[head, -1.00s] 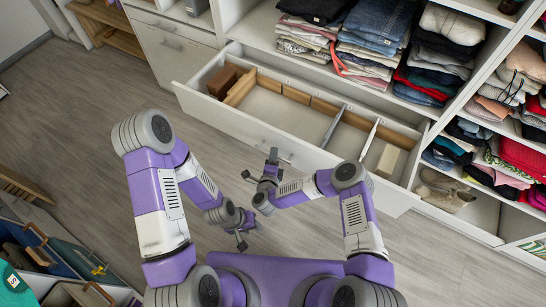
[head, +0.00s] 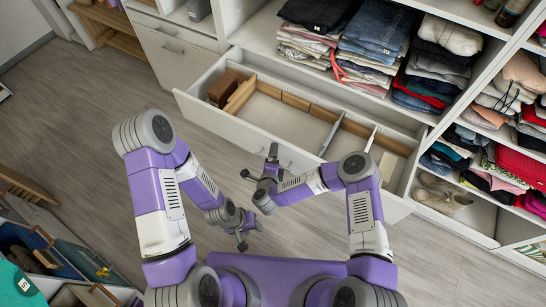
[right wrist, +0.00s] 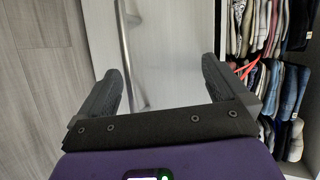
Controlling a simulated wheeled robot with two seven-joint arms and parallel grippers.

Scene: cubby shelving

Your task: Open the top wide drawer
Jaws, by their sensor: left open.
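The top wide drawer (head: 240,128) stands pulled out beneath the clothes shelf, its divided inside showing in the head view. Its bar handle (right wrist: 123,40) shows in the right wrist view, ahead of and between the spread fingers, nearer the left one. My right gripper (head: 260,166) is in front of the drawer front; the right wrist view shows it open (right wrist: 170,85) with nothing between its pads. My left gripper (head: 246,232) is open and empty, lower in the head view over the floor, apart from the drawer.
A brown box (head: 222,88) lies inside the drawer at its left end. Folded clothes (head: 370,40) fill the shelf above. Shoes (head: 440,194) stand in a cubby at right. A bench with bags (head: 65,258) is at lower left. The floor (head: 90,130) at left is clear.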

